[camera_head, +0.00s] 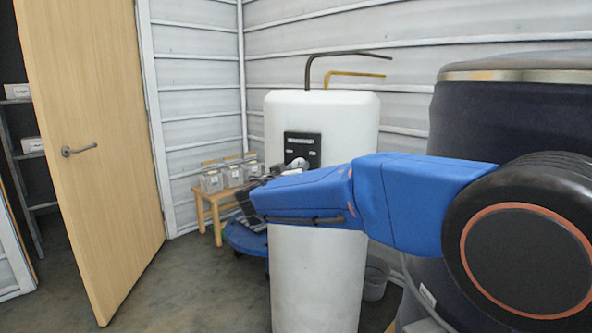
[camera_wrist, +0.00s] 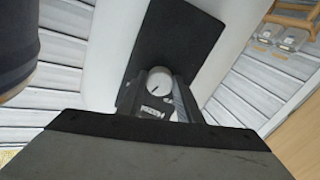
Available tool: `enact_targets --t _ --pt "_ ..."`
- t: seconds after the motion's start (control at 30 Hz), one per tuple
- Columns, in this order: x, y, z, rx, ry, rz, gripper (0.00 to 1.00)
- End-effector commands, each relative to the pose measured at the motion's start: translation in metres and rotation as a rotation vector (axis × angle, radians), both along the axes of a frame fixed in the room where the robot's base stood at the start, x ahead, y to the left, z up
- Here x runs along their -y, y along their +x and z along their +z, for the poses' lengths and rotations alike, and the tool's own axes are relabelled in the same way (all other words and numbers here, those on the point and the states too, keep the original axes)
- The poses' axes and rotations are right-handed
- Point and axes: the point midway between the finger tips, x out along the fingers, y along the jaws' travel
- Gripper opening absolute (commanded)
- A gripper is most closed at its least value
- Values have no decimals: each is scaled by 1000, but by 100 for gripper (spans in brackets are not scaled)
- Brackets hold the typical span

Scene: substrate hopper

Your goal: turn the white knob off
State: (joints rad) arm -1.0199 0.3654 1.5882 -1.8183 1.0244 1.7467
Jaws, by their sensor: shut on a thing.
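The white knob (camera_wrist: 160,82) is round with a small dark pointer mark and sits on a black panel (camera_wrist: 183,45). The panel (camera_head: 302,148) is on the front of a tall white cylinder (camera_head: 318,270). In the wrist view my gripper (camera_wrist: 164,100) has its two fingers on either side of the knob and is shut on it. In the head view my gripper (camera_head: 285,170) reaches in from the right to the panel's lower edge. A pale bit of the knob (camera_head: 299,163) shows there; the rest is hidden behind my gripper.
A large dark drum (camera_head: 475,110) stands close on the right. A small wooden table (camera_head: 212,198) with several clear containers is behind on the left, near a blue round object (camera_head: 245,238). A wooden door (camera_head: 95,140) stands at the left. A grey bucket (camera_head: 375,280) is beside the cylinder.

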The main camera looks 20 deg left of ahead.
Motion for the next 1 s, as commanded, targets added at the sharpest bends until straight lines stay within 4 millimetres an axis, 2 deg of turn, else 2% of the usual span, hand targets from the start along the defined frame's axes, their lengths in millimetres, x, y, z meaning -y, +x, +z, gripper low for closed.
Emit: enact_targets --t 1.0 --pt "1 0 1 41 -940 1 10"
